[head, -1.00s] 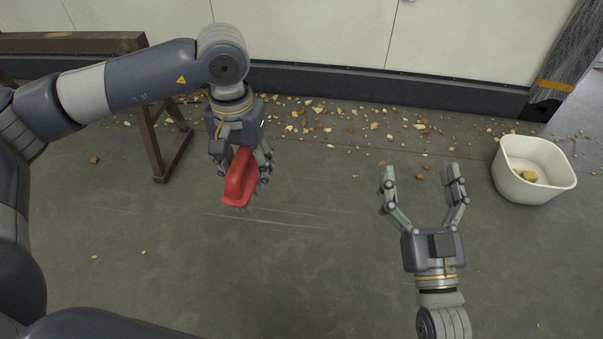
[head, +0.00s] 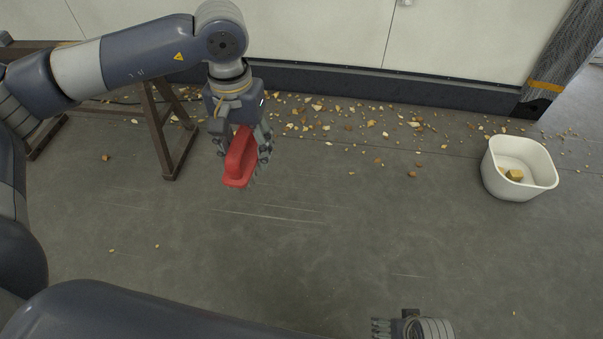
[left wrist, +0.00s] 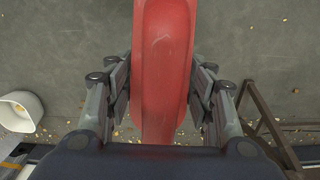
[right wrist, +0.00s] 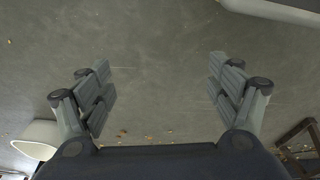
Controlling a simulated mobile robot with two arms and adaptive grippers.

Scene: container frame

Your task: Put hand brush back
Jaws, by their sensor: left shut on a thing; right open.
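The red hand brush (head: 239,158) is held by my left gripper (head: 243,143) above the floor, left of centre in the head view. In the left wrist view the red brush (left wrist: 164,65) runs between the two fingers of the gripper (left wrist: 160,92), which close on its sides. My right gripper (head: 382,327) shows only in part at the bottom edge of the head view. In the right wrist view the gripper (right wrist: 166,92) is open, with bare floor between its fingers.
A brown trestle (head: 165,130) stands at left under my left arm. Crumbs (head: 350,122) lie scattered along the wall base. The middle floor is clear.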

